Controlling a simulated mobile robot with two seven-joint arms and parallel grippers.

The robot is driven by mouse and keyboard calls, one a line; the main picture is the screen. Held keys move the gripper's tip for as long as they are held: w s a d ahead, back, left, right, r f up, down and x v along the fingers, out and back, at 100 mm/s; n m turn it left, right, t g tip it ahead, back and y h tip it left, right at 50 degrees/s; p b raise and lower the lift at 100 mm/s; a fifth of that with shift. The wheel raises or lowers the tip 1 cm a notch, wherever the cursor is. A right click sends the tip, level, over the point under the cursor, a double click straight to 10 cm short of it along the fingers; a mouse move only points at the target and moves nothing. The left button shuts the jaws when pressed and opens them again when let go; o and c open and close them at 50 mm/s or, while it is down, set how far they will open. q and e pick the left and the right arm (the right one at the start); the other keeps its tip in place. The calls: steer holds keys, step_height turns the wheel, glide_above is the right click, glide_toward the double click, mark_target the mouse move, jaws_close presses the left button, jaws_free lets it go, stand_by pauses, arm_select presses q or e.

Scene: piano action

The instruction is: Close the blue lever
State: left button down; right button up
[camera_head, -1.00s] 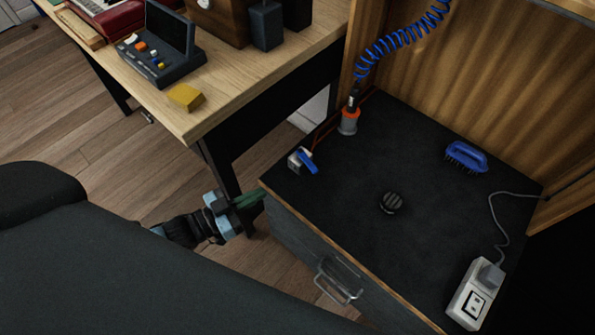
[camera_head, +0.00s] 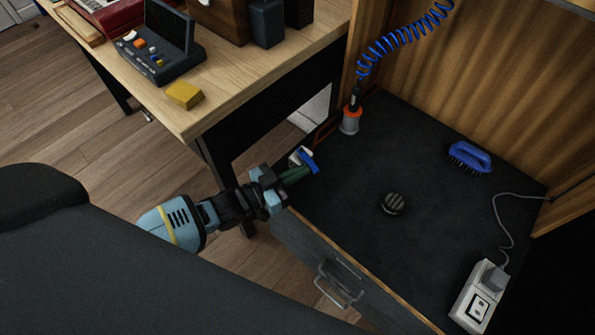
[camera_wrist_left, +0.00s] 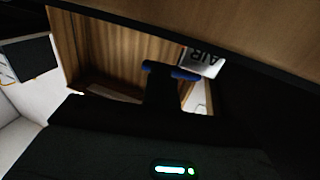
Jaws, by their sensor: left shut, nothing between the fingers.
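The blue lever (camera_head: 309,162) sits on a small white valve block (camera_head: 297,155) at the left edge of the black cabinet top. My left gripper (camera_head: 297,175) is shut and empty, with its green fingertips just beside the near side of the lever; I cannot tell whether they touch it. In the left wrist view the blue lever (camera_wrist_left: 172,72) shows as a bar beyond a dark shape, next to a white block (camera_wrist_left: 201,61) marked "AIR". My right gripper is not in view.
An orange-and-grey fitting (camera_head: 350,121) with a blue coiled hose (camera_head: 400,42) stands behind the valve. A blue brush (camera_head: 470,157), a round dark knob (camera_head: 394,204) and a power socket (camera_head: 478,297) are on the black top (camera_head: 350,235). A wooden table (camera_head: 245,85) stands left.

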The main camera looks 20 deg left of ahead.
arm_select(q)
steer(key=shift+d, duration=0.1)
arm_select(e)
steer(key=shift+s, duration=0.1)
arm_select(q)
steer(key=shift+w+d+r+n+t+y+p, duration=0.1)
steer(key=shift+d+n+t+y+p, duration=0.1)
steer(key=shift+n+t+y+p, duration=0.2)
steer(key=shift+d+r+n+t+y+p, duration=0.1)
steer(key=shift+d+n+t+y+p, duration=0.15)
steer(key=shift+y+p, duration=0.2)
steer(key=shift+w+d+f+n+t+y, duration=0.1)
steer(key=shift+n+t+y, duration=0.15)
steer(key=shift+n+y, duration=0.3)
steer(key=shift+w+d+f, duration=0.1)
steer(key=shift+w+d, duration=0.05)
steer(key=shift+d, duration=0.1)
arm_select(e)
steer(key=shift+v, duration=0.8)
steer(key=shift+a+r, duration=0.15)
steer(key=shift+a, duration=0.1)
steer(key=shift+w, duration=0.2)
